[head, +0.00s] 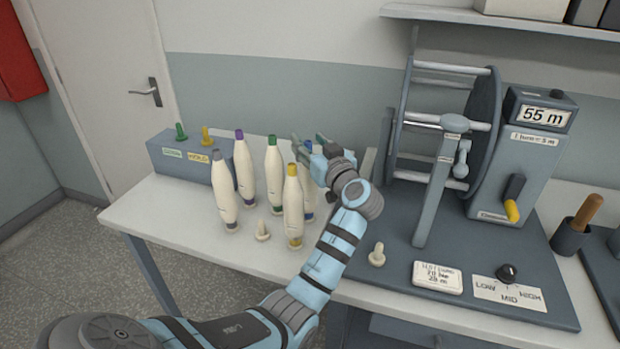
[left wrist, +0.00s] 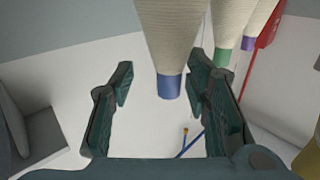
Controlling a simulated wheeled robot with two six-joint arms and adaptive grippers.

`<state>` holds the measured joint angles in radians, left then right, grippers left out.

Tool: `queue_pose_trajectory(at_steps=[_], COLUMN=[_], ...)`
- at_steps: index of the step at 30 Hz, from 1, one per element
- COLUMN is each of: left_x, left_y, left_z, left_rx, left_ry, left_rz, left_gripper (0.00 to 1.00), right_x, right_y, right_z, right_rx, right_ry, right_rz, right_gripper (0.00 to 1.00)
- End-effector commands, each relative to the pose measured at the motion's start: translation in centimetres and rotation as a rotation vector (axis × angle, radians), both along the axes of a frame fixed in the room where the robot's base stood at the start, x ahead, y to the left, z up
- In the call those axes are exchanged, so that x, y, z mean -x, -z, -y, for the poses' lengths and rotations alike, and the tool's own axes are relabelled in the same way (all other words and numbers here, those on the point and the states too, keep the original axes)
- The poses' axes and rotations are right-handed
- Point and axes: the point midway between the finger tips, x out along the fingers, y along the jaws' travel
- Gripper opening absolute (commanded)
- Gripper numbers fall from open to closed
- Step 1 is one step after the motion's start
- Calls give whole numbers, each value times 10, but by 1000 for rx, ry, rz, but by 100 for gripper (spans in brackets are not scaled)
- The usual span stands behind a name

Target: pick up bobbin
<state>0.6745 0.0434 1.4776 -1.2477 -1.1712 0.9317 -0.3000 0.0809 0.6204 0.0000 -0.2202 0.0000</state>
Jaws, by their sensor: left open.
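Several cream bobbins with coloured tips stand upright on the white table in the head view: grey (head: 222,190), purple (head: 244,170), green (head: 273,165) and yellow (head: 293,208). Another, with a blue band at its base (head: 309,216), is mostly hidden by my left gripper (head: 304,146). In the left wrist view, a blue-ended bobbin (left wrist: 170,45) shows between the spread fingers of the left gripper (left wrist: 158,85), with gaps on both sides. Green-ended (left wrist: 223,57) and purple-ended (left wrist: 249,44) bobbins are to its right. The left gripper is open. The right gripper does not show.
A grey-blue box (head: 180,158) with green and yellow pegs stands at the table's back left. The reel winder (head: 440,150) stands close right of my left gripper. The table's front left is clear.

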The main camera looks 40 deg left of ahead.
Motion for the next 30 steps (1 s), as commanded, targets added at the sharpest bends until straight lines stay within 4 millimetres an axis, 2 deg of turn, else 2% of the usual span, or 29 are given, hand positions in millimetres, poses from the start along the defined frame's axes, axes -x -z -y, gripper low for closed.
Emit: queue_pose_trajectory(at_steps=[1, 6, 9, 23, 26, 30], left_x=[1, 2, 2, 0, 0, 0], left_y=[0, 0, 0, -3, -13, -41], left_z=[-1, -3, -2, 0, 0, 0], left_rx=[-1, -1, -1, 0, 1, 1], left_ry=[-2, -5, -5, 0, 1, 1], left_rz=[0, 0, 0, 3, 5, 10], left_gripper=[40, 13, 0, 0, 0, 0], right_x=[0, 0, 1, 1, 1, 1], right_y=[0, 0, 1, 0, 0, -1], right_z=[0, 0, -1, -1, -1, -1], right_rx=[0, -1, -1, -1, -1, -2], right_ry=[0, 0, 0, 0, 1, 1], right_rz=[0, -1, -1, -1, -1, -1], right_gripper=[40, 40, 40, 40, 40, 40])
